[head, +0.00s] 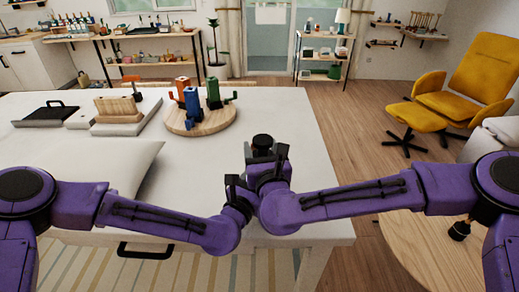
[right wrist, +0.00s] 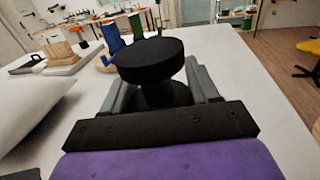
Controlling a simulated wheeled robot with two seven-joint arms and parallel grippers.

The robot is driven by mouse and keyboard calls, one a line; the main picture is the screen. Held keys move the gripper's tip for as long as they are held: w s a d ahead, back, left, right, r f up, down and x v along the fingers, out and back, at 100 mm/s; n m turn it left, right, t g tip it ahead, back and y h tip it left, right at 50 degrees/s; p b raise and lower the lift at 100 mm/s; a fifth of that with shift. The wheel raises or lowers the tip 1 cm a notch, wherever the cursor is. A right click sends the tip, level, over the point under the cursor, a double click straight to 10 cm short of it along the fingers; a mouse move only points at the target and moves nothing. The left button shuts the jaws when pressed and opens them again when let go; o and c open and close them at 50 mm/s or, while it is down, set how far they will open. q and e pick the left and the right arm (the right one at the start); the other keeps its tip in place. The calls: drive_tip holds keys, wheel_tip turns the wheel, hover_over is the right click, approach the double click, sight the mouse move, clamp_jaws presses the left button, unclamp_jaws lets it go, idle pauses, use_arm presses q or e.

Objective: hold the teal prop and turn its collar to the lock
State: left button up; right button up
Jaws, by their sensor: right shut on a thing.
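A thing with a round black top (head: 262,142) stands upright at my right gripper (head: 265,158), near the table's right side. In the right wrist view, the wide black disc (right wrist: 151,60) and a narrower black part below it sit between the grey fingers of my right gripper (right wrist: 160,88), which is shut on it. No teal surface shows; the lower part is hidden by the gripper. My left gripper (head: 236,186) is just left of and nearer than the right one, close beside it. Its fingertips are partly hidden, so its opening is unclear.
A round wooden board (head: 200,128) carries an orange, a blue (head: 193,105) and a green piece (head: 213,92). Left of it are a wooden block (head: 117,105) and a black tray (head: 45,115). A white cushion (head: 90,165) lies near left. The white tabletop (head: 290,115) is clear behind my grippers.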

drive_tip(key=shift+d+m+h, duration=0.1)
drive_tip(key=shift+m+h, duration=0.3)
drive_tip(key=shift+h, duration=0.2)
drive_tip(key=o, duration=1)
drive_tip(key=s, duration=0.4)
drive_tip(key=s+d, duration=0.1)
drive_tip(key=s, duration=0.7)
drive_tip(key=shift+d, duration=0.25)
drive_tip(key=shift+w, duration=0.1)
